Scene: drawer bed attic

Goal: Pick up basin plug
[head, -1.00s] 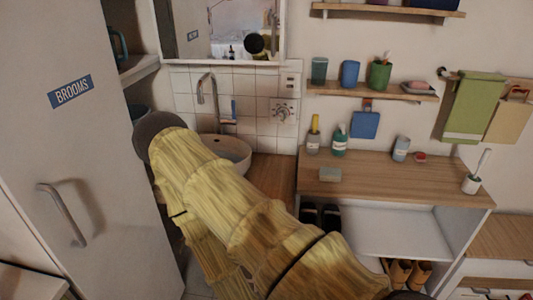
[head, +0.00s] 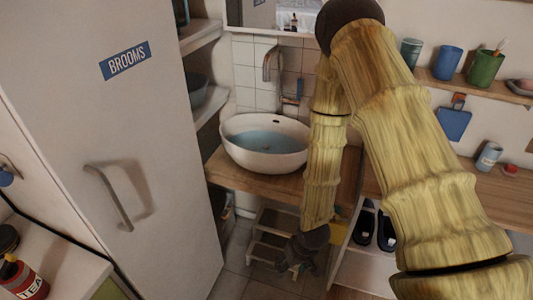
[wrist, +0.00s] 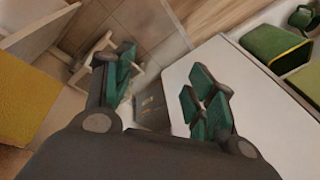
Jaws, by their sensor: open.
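The white oval basin (head: 231,163) stands on a wooden counter in the head view and holds bluish water. I cannot make out a basin plug for sure; a faint small mark shows under the water. My gripper (head: 300,262) hangs low in front of the counter, right of and below the basin, apart from it. In the wrist view my gripper (wrist: 165,85) is open, its green-padded fingers spread with nothing between them. The basin is not recognisable in the wrist view.
A tall cabinet door marked BROOMS (head: 110,150) stands at the left. A small step stool (head: 268,240) is below the counter, close to my gripper. Dark slippers (head: 375,228) sit on a shelf at the right.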

